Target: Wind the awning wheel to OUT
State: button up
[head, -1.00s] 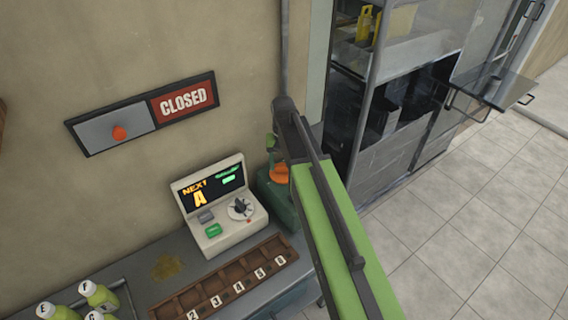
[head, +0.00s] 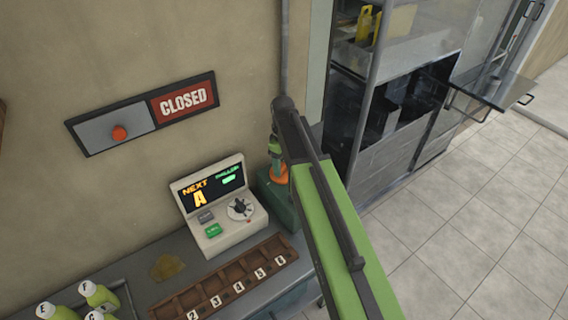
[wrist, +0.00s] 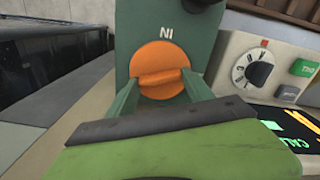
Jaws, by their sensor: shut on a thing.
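The awning wheel (wrist: 160,72) is an orange round knob with a raised bar across its middle, on the face of a dark green box (wrist: 200,45). In the wrist view the bar lies about level. The mark IN shows upside down at the knob's upper edge; no OUT mark is visible. My gripper (wrist: 160,92) has its two green fingers at the left and right of the knob, shut on it. In the head view the wheel (head: 278,175) shows partly behind my arm, and the green box (head: 283,205) stands at the counter's right end.
A cream console (head: 220,215) with a screen and dial stands just left of the green box. A numbered brown tray (head: 212,303) lies in front. Bottles (head: 98,295) stand at lower left. A CLOSED sign (head: 140,112) is on the wall. A steel cabinet (head: 395,150) stands right.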

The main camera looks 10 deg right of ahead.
jog(key=n, duration=0.6)
jog(key=shift+w, duration=0.1)
jog(key=n, duration=0.6)
jog(key=shift+n, duration=0.3)
jog(key=n, duration=1.2)
jog(key=shift+n, duration=0.4)
jog(key=o, duration=1.4)
jog(key=shift+c, duration=0.2)
